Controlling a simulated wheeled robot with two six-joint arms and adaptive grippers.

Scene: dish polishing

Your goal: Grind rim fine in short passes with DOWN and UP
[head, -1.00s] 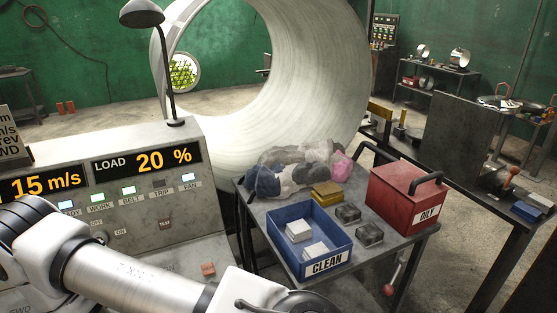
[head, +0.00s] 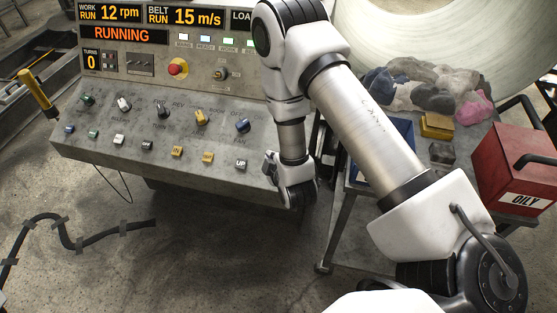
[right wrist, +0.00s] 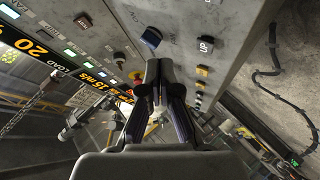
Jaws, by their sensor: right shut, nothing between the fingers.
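The control console (head: 200,110) stands at the upper left in the head view; its display reads RUNNING, 12 rpm and 15 m/s. The UP button (head: 240,163) is at the right end of the visible lower row and shows in the right wrist view (right wrist: 206,43). I cannot see a DOWN button; my right gripper covers the panel's right end. My right gripper (head: 272,165) is shut and empty, just right of the UP button; contact cannot be told. It also shows in the right wrist view (right wrist: 160,68). My left gripper is out of view. A large pale ring (head: 400,40) is partly visible.
A red bin marked OILY (head: 515,165), a blue tray (head: 399,130), a yellow block (head: 436,126) and a rag pile (head: 425,88) sit on the cart at right. A taped cable (head: 65,235) crosses the open floor at left.

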